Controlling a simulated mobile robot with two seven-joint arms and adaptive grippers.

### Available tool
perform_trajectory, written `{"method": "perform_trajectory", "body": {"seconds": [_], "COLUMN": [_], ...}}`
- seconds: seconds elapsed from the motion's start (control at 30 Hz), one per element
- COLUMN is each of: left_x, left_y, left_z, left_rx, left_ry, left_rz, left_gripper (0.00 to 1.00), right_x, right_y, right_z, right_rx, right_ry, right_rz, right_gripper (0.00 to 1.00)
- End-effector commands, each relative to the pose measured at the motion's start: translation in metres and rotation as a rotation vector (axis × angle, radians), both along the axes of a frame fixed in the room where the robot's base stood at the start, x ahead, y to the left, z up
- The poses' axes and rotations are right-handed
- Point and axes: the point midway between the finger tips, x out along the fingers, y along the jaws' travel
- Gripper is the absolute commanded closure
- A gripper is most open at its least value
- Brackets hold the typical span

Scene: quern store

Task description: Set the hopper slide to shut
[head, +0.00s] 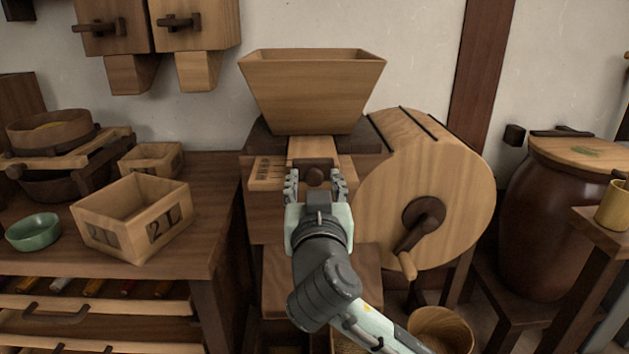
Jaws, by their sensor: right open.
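The wooden hopper (312,95), a flared open-topped box, stands on a dark block against the wall. Below it is the pale hopper slide (312,150) with a dark round knob (315,175) at its front. A marked wooden strip (266,171) lies just left of the slide; its markings are too small to read. My right gripper (316,180) is open in front of the slide, with its fingers on either side of the knob. I cannot tell whether the fingers touch it. My left gripper does not show.
A round wooden drum (440,180) with a dark crank (420,232) stands right of the slide. A numbered wooden box (133,217) and a green bowl (34,231) sit on the left table. A large lidded jar (550,220) stands at the right.

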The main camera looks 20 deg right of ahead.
Motion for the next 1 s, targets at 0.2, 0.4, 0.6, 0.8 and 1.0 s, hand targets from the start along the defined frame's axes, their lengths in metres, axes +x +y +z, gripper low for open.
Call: {"method": "perform_trajectory", "body": {"seconds": [0.2, 0.4, 0.6, 0.8, 1.0], "left_x": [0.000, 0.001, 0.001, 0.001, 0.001], "left_y": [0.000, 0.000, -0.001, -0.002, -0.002], "left_z": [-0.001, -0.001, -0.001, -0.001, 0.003], "left_rx": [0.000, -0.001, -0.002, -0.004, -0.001], "left_ry": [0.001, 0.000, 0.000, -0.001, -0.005], "left_rz": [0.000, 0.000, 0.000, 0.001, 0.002], "left_gripper": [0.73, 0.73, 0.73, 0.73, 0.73], "right_x": [0.000, 0.000, 0.000, 0.001, 0.031], "right_y": [0.000, 0.000, 0.000, 0.000, -0.009], "right_z": [0.000, 0.000, 0.000, 0.000, -0.001], "right_rx": [0.000, 0.000, 0.000, 0.000, 0.004], "right_ry": [0.000, 0.001, 0.001, 0.001, 0.002], "right_rz": [0.000, 0.000, 0.000, -0.001, -0.003], "right_gripper": [0.59, 0.84, 1.00, 1.00, 1.00]}}
